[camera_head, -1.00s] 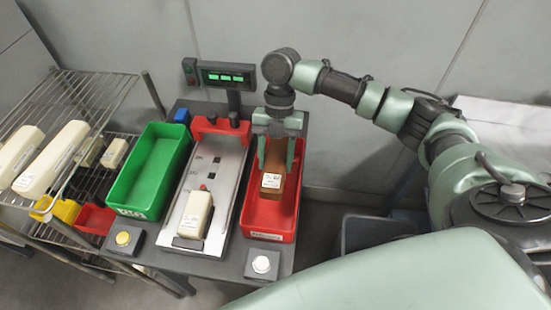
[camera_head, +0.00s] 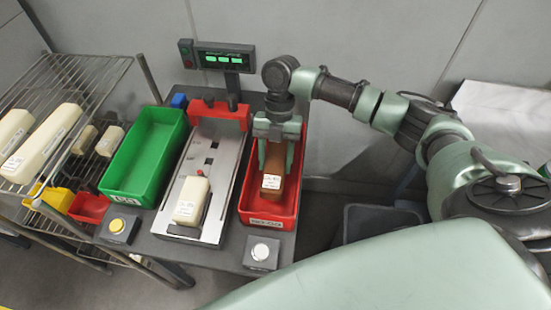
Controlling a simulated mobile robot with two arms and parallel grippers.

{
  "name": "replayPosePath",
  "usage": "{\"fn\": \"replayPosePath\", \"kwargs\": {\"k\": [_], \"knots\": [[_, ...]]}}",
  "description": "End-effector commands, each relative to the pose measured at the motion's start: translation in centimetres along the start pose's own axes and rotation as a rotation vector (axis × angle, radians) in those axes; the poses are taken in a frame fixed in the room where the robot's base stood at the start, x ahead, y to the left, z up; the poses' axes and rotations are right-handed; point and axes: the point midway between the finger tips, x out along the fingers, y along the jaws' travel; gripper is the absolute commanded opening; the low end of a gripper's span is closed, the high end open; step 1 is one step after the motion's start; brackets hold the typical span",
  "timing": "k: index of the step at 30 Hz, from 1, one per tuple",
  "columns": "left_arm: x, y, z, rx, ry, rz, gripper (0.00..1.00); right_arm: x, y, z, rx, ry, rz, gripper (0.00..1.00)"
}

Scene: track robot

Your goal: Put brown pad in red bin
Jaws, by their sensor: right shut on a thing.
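The brown pad (camera_head: 272,181) is a brown block with a white label on its near end. It is inside the red bin (camera_head: 268,221), which stands at the right of the work table. My right gripper (camera_head: 277,160) points down over the bin and is shut on the brown pad, with a finger on each side of it. Whether the pad touches the bin's floor I cannot tell. My left gripper is not in view.
A cream pad (camera_head: 190,200) sits on the metal fixture (camera_head: 216,162) in the middle. A green bin (camera_head: 144,158) stands left of it. Yellow (camera_head: 117,226) and white (camera_head: 261,252) buttons are at the table's front. A wire rack (camera_head: 75,80) with several cream pads is at left.

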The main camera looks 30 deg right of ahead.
Motion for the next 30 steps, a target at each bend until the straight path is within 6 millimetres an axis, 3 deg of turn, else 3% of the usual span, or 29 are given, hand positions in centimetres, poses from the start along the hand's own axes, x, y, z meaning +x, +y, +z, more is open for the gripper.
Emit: {"fn": "replayPosePath", "kwargs": {"k": [3,4,6,7,19,30], "knots": [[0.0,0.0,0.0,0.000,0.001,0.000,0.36,0.0,0.0,0.0,0.000,0.000,0.000,0.09],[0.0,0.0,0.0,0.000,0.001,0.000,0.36,0.0,0.0,0.0,0.000,0.000,0.000,0.53],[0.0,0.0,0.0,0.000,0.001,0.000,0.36,0.0,0.0,0.0,0.000,0.000,0.000,0.73],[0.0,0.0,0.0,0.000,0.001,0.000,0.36,0.0,0.0,0.0,0.000,0.000,0.000,0.76],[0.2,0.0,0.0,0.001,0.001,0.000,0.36,-0.7,0.0,0.1,0.000,-0.002,0.001,0.76],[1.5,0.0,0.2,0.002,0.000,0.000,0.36,-6.5,0.1,0.1,0.001,-0.002,0.002,0.76]]}}
